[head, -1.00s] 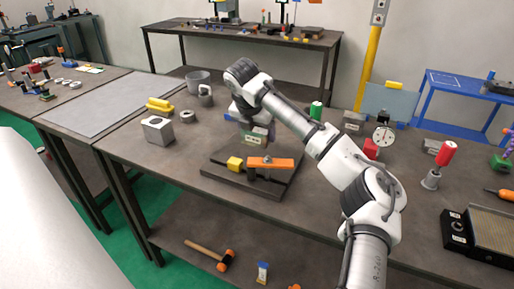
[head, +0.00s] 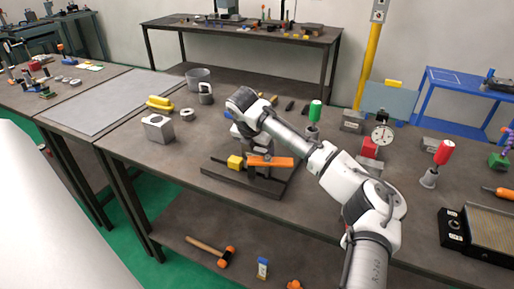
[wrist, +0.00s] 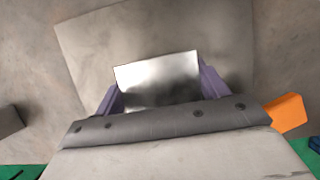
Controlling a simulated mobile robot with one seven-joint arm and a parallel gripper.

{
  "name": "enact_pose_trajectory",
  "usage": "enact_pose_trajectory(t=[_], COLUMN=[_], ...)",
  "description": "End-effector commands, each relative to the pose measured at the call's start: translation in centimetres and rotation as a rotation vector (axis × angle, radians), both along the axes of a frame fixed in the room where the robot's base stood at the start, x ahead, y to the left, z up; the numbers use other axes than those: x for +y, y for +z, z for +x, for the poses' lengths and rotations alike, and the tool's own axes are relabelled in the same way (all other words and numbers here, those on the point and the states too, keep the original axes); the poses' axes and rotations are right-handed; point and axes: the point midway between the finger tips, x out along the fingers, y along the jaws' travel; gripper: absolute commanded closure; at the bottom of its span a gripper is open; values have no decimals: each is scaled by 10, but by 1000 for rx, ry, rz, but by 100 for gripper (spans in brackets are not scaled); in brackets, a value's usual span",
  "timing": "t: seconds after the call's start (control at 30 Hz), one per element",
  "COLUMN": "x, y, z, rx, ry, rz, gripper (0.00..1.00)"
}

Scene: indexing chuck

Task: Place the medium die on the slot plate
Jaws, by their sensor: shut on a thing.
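The medium die appears as a shiny grey metal block (wrist: 157,76) in the wrist view. It sits between the two purple fingers of my gripper (wrist: 160,86), which is shut on it. In the head view my gripper (head: 247,142) points down over the back part of the dark slot plate (head: 236,184), behind the yellow block and orange bar. These hide the fingertips and the die there. The plate also shows below the die in the wrist view (wrist: 90,45). I cannot tell whether the die touches the plate.
A yellow block (head: 235,162) and an orange bar (head: 271,162) stand on the plate's front part. A grey bored block (head: 158,128) stands to the left.

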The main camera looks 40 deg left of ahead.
Motion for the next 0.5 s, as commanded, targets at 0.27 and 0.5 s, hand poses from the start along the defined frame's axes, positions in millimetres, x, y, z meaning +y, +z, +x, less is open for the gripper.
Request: enact_pose_trajectory(t=[0.27, 0.5], x=[0, 0], y=[-1, 1], z=[0, 0], rx=[1, 0], ry=[0, 0], rz=[0, 0], gripper=[6, 6])
